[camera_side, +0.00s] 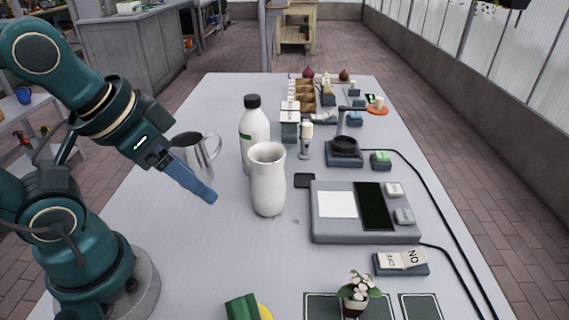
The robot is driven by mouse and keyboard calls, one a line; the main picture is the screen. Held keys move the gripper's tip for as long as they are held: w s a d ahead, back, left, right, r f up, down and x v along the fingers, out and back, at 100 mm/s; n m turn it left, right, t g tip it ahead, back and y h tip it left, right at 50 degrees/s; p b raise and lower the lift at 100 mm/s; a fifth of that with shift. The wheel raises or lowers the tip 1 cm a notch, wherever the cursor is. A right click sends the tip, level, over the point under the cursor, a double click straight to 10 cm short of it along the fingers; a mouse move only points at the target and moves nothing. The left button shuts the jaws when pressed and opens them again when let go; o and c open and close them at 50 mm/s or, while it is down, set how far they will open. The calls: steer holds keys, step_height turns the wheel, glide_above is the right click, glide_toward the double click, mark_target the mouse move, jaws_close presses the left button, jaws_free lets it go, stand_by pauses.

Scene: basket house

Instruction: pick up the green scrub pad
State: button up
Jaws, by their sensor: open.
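A green pad-like block (242,307), which looks like the scrub pad, lies at the near edge of the picture, partly cut off by the frame. A yellow thing (265,312) shows right beside it, also cut off. My gripper (208,196) points down and to the right above the table, well beyond the green block and apart from it. It is open, its fingers seen nearly edge-on, and nothing shows between them.
A white vase (267,180), a white bottle (254,135) and a metal pitcher (196,155) stand close to my gripper. A grey device (338,228), a switch block (400,262) and a potted flower (357,292) are to the right. The table (215,255) is clear between gripper and green block.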

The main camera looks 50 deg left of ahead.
steer(key=shift+o, duration=1.2)
steer(key=shift+r, duration=0.1)
